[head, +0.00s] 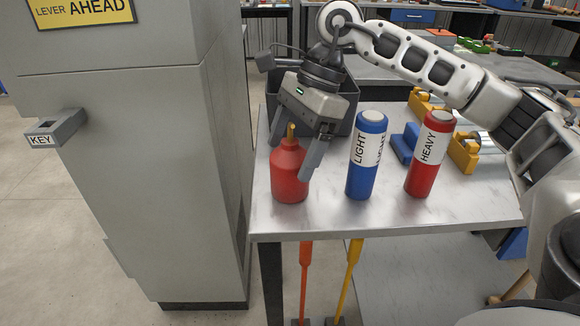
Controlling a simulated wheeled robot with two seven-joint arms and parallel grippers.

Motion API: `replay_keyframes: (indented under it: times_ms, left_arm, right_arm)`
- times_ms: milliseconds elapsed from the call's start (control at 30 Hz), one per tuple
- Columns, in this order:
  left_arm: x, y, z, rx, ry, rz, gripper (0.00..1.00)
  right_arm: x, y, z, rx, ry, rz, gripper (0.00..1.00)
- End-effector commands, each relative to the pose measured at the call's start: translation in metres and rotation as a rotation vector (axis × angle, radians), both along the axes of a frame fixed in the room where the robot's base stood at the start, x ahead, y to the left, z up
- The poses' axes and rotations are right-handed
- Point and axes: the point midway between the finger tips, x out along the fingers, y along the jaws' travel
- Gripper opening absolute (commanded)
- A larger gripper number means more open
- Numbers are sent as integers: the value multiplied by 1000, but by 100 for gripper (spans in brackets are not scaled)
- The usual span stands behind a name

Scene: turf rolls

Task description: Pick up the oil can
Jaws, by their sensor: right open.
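The oil can is a red can (288,176) with a yellow spout on top. It stands upright near the left front corner of the metal table (382,213). My right gripper (294,158) reaches down over it and is open. One finger is at the can's upper left and the other is in front of its right side. I cannot tell whether either finger touches the can. My left gripper is out of view.
A blue cylinder marked LIGHT (362,170) and a red cylinder marked HEAVY (426,168) stand right of the can. A dark bin (346,103) sits behind the gripper. A grey cabinet (140,150) with a KEY holder (54,131) stands close on the left. Yellow and blue blocks lie behind HEAVY.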

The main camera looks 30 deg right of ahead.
Motion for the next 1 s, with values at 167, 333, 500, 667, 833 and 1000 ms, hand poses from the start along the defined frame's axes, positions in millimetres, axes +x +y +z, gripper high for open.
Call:
replay_keyframes:
  times_ms: [167,333,500,667,833,1000]
  left_arm:
    - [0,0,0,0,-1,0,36]
    - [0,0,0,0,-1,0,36]
    - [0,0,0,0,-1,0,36]
    - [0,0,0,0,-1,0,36]
    - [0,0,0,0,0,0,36]
    - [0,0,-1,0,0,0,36]
  right_arm:
    - [0,0,0,0,0,0,86]
    - [0,0,0,0,0,0,41]
    - [0,0,1,1,-1,1,24]
    - [0,0,2,1,-2,0,24]
    - [1,1,12,2,-4,1,24]
    - [-2,1,37,2,-6,2,24]
